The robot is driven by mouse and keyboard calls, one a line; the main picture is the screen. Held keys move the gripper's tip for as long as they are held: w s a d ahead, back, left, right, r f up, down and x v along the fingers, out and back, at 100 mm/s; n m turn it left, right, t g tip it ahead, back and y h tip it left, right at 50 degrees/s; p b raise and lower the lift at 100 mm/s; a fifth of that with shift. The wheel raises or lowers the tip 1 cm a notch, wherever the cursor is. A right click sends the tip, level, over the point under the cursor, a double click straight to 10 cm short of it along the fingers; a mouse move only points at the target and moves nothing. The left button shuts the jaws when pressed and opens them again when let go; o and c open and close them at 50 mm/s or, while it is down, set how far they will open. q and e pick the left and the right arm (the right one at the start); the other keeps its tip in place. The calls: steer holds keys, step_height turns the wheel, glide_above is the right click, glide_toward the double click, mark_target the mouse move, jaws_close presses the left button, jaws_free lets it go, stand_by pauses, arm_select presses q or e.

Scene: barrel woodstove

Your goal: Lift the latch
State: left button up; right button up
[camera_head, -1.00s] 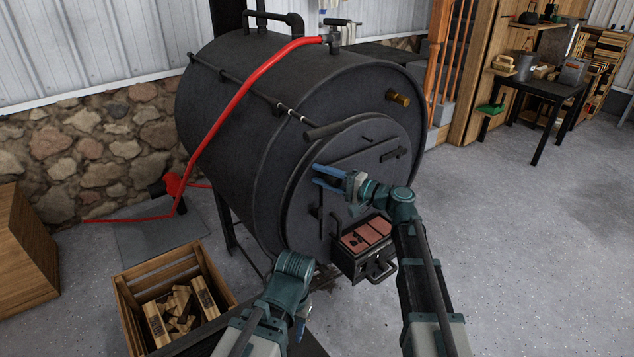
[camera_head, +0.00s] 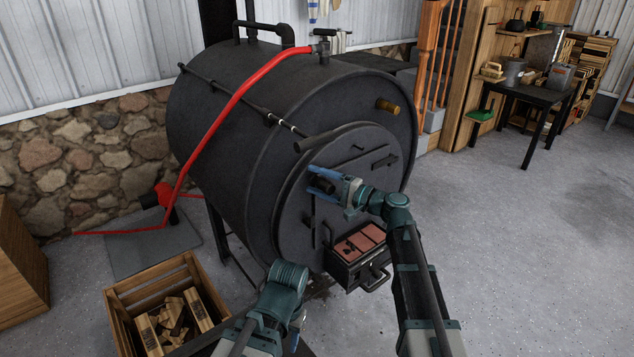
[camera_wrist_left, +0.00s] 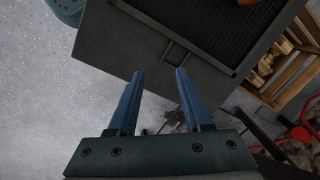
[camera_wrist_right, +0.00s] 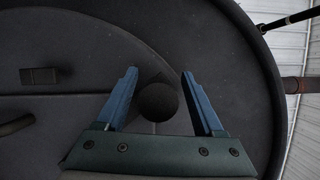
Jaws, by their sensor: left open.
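The black barrel stove's round door (camera_head: 345,215) faces me. My right gripper (camera_head: 318,182) is at the upper part of this door, with its blue fingers spread. A dark round knob (camera_wrist_right: 157,102) lies between the fingers in the right wrist view, with a gap at its right side. It looks like the end of the latch handle, but the rest of the handle is hidden behind it. My left gripper (camera_wrist_left: 160,73) is open and empty, low in front of the stove; in the head view it is mostly hidden by my left arm.
A small box with reddish panels (camera_head: 360,243) and a loop handle juts out below the door, left of my right arm. A wooden crate of firewood (camera_head: 190,272) stands at lower left. The floor at right is clear.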

steer(key=shift+s, duration=0.1)
steer(key=v, duration=1.3)
steer(key=shift+d+b, duration=0.3)
steer(key=shift+d, duration=0.05)
steer(key=shift+s, duration=0.15)
steer(key=s+a+f+n+g+h+p, duration=0.3)
steer(key=s+a+n+g+h+p, duration=0.45)
steer(key=s+a+p, duration=0.65)
steer(key=s+d+r+n+g+h+p, duration=0.1)
steer(key=s+d+r+n+h+p, duration=0.1)
steer(key=s+h+p, duration=0.2)
steer(key=s+d+r+n+g+h+p, duration=0.1)
steer(key=s+d+r+h+p, duration=0.1)
steer(key=s+h+p, duration=0.3)
steer(key=shift+s+d+r+n+p, duration=0.2)
steer(key=shift+s+d+n+p, duration=0.15)
steer(key=shift+s+d+p, duration=0.4)
steer(key=shift+a+g, duration=0.2)
steer(key=shift+g, duration=0.05)
